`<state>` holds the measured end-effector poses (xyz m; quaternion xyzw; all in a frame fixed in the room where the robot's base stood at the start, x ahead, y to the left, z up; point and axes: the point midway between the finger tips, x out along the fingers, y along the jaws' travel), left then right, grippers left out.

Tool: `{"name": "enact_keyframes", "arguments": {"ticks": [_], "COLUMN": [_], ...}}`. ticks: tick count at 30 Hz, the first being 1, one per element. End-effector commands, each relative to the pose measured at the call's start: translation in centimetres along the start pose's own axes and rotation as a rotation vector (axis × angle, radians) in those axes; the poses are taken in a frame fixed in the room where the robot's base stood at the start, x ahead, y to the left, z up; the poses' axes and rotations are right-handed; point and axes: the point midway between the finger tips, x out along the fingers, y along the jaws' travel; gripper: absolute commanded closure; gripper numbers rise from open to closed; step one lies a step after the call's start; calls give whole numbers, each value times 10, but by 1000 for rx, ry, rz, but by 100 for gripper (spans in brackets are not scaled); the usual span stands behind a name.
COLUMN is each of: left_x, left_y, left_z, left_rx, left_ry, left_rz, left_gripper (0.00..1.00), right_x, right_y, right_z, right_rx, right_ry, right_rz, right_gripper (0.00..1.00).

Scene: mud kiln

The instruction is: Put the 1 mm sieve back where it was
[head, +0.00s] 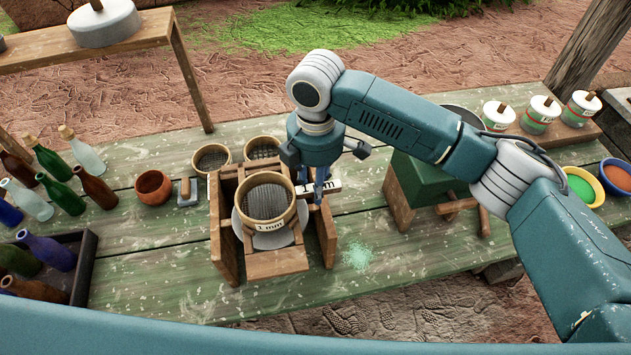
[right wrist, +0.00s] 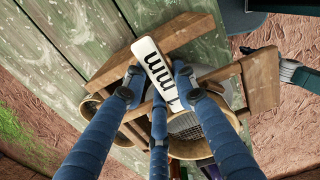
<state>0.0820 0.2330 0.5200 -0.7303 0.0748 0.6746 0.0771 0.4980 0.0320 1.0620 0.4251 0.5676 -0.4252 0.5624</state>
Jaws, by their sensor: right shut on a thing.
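The 1 mm sieve (head: 265,203) is a round light-wood ring with dark mesh and a "1 mm" label. It sits upright in a wooden stand (head: 223,235), over a pale round pan (head: 243,222). A mesh sieve shows below the fingers in the right wrist view (right wrist: 188,128). My left gripper is not in view.
Two more sieves (head: 212,158) (head: 262,147) stand behind the stand. A clay bowl (head: 153,187) and several bottles (head: 55,162) are to the left. A green block in a wooden frame (head: 425,180) stands to the right. The front table strip is mostly clear.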

Motion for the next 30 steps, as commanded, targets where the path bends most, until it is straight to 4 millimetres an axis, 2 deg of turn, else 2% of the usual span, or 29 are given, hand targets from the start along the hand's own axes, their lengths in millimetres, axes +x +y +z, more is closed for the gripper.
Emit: {"name": "enact_keyframes", "arguments": {"ticks": [9,10,12,23,26,30], "left_x": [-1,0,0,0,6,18], "left_y": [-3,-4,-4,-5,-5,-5], "left_z": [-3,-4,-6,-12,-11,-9], "left_rx": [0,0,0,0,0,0], "left_ry": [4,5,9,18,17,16], "left_rz": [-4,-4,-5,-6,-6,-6], "left_gripper": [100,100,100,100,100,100], "right_x": [6,6,6,2,-7,-33], "right_y": [0,0,0,0,1,2], "right_z": [0,0,0,0,0,-1], "right_rx": [0,0,0,0,-1,0], "right_ry": [1,1,0,0,0,1], "right_rz": [-1,-1,-1,1,3,5], "right_gripper": [100,69,55,54,54,54]}}
